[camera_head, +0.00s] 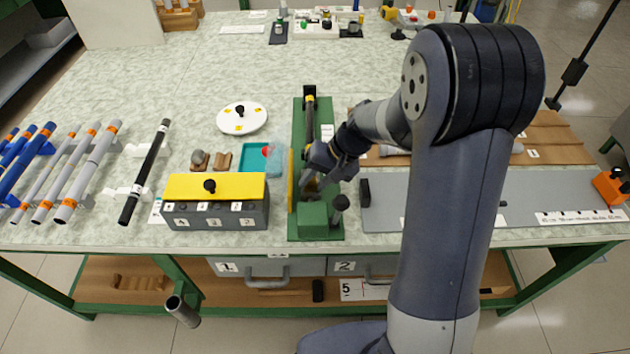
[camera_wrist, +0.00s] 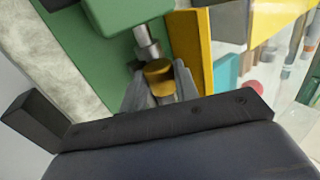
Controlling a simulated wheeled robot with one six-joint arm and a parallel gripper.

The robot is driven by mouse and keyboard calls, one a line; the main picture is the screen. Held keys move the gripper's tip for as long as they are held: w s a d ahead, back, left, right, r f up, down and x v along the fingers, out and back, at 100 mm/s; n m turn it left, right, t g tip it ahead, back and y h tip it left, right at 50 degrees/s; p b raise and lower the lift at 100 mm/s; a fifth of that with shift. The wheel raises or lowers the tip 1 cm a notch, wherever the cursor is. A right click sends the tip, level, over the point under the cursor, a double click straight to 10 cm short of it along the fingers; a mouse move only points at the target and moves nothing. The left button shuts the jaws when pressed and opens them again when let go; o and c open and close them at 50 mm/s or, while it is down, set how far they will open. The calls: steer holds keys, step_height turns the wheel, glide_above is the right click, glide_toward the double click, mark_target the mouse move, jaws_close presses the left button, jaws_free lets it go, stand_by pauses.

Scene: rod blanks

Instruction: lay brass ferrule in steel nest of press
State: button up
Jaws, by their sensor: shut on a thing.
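The green press (camera_head: 333,226) stands at the front middle of the bench, with a yellow plate (camera_wrist: 187,50) along one side. My gripper (camera_head: 311,184) is low over the press. In the wrist view, my two grey fingers (camera_wrist: 160,90) are shut on the brass ferrule (camera_wrist: 159,72), a short gold-coloured cylinder. A steel cylindrical part (camera_wrist: 147,42) of the press lies directly beyond the ferrule, very close to it. I cannot tell whether they touch. The steel nest cannot be clearly made out; my fingers and the ferrule hide part of the press bed.
A grey box with a yellow lid (camera_head: 237,187) stands left of the press, with a teal tray (camera_head: 252,157) behind it. A white disc (camera_head: 242,118) lies farther back. Rods (camera_head: 88,172) rest on racks at the left. A grey plate (camera_head: 540,192) lies at the right.

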steer(key=shift+s+d+f+b, duration=0.1)
steer(key=shift+s+f+b, duration=0.1)
steer(key=shift+f, duration=0.25)
steer(key=shift+s+d+f+b, duration=0.1)
steer(key=shift+s+f+b, duration=0.1)
steer(key=shift+f, duration=0.25)
steer(key=o, duration=0.7)
steer(key=shift+c, duration=0.2)
steer(key=shift+o, duration=0.7)
steer(key=a+p+v, duration=0.1)
steer(key=v, duration=1.1)
steer(key=shift+w+r, duration=0.35)
steer(key=shift+d, duration=0.1)
steer(key=shift+f, duration=0.1)
steer(key=x, duration=1.1)
steer(key=shift+f+b, duration=0.35)
